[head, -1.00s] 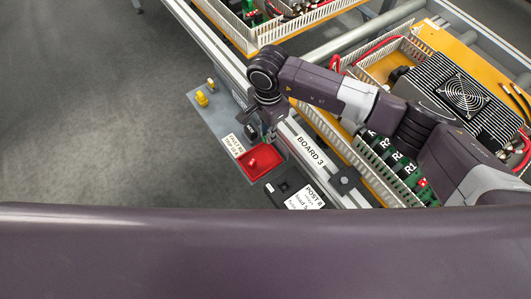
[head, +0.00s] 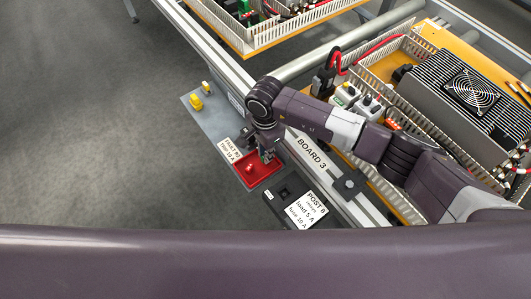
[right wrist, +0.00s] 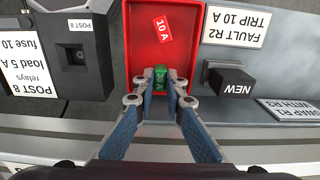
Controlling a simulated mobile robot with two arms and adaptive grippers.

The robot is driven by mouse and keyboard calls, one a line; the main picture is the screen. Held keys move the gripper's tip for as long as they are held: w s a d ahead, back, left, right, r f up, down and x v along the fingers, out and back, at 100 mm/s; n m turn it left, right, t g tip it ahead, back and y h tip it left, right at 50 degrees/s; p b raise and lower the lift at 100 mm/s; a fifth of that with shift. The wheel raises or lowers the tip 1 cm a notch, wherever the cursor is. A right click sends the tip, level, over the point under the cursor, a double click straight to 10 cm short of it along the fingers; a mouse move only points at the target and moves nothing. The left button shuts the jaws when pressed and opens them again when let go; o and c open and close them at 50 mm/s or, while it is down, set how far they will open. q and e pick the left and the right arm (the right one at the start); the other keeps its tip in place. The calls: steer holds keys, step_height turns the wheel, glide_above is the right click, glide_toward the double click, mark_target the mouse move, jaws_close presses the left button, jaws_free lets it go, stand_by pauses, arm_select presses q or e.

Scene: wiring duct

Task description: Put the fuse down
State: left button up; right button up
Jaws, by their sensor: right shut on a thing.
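My right gripper (right wrist: 160,90) is shut on a green fuse (right wrist: 160,78) marked 30 A. In the right wrist view the fuse is between the fingertips, over the near part of a red tray (right wrist: 187,62). I cannot tell whether it touches the tray floor. A red fuse (right wrist: 163,29) marked 10 A lies tilted in the far part of the tray. In the head view my right gripper (head: 268,156) points down at the red tray (head: 255,182), and the red fuse (head: 249,169) shows beside it. The green fuse is hard to see there. My left gripper is not in view.
A black block labelled NEW (right wrist: 232,87) and the FAULT R2 label (right wrist: 238,26) are right of the tray in the wrist view. The black POST 8 socket (right wrist: 75,55) is to its left. The BOARD 3 rail (head: 322,165) runs close alongside.

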steer(key=shift+f, duration=0.15)
steer(key=o, duration=0.8)
steer(key=shift+c, duration=0.2)
step_height(320, 180, up, 12)
steer(key=shift+r+b, duration=0.2)
steer(key=shift+b, duration=0.2)
